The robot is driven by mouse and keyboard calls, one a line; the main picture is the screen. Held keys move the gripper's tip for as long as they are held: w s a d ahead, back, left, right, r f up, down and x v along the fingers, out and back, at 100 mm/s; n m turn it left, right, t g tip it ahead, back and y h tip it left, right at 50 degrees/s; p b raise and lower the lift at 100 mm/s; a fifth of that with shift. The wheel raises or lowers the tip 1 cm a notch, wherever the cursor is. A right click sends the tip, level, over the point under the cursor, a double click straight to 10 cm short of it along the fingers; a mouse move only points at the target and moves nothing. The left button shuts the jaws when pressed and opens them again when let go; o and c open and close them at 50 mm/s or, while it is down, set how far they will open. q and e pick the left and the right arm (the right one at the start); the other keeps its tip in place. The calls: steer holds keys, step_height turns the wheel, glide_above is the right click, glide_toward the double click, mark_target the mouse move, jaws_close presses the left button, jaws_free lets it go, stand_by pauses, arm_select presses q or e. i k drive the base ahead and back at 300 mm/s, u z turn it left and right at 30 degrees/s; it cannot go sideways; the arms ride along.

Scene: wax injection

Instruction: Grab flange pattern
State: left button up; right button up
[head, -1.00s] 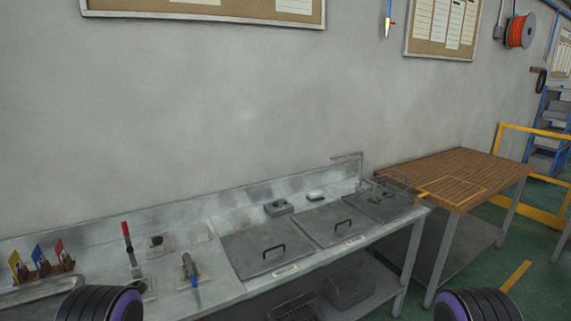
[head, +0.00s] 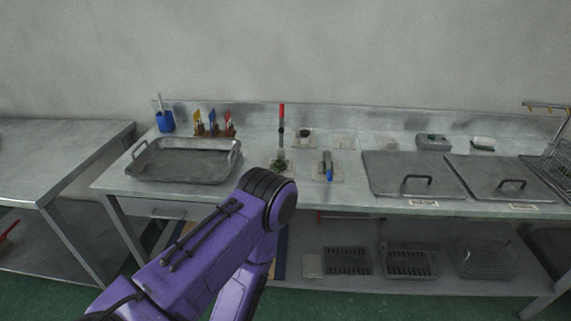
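I cannot tell for certain which item is the flange pattern. Several small items rest on pale square pads on the metal bench (head: 350,199). A small dark item (head: 304,133) sits on a pad at the back. A grey tool with a blue end (head: 328,168) lies on a pad nearer the front. A tall red-and-black handle (head: 282,118) stands upright from a greenish base (head: 280,164) left of it. My purple arm comes in at the lower left and bends in front of the bench. Neither gripper is in view.
A shallow metal tray (head: 185,160) stands on the bench's left. Two lidded grey covers (head: 411,174) (head: 500,179) lie at the right. Colored tools stand in a rack (head: 213,130) beside a blue cup (head: 165,121). Wire racks (head: 347,261) lie on the lower shelf.

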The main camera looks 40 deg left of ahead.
mark_target(278, 166)
steer(key=u, duration=0.5)
steer(key=k, duration=0.6)
steer(key=u, duration=0.85)
steer(key=i, duration=1.25)
steer(key=z, duration=0.75)
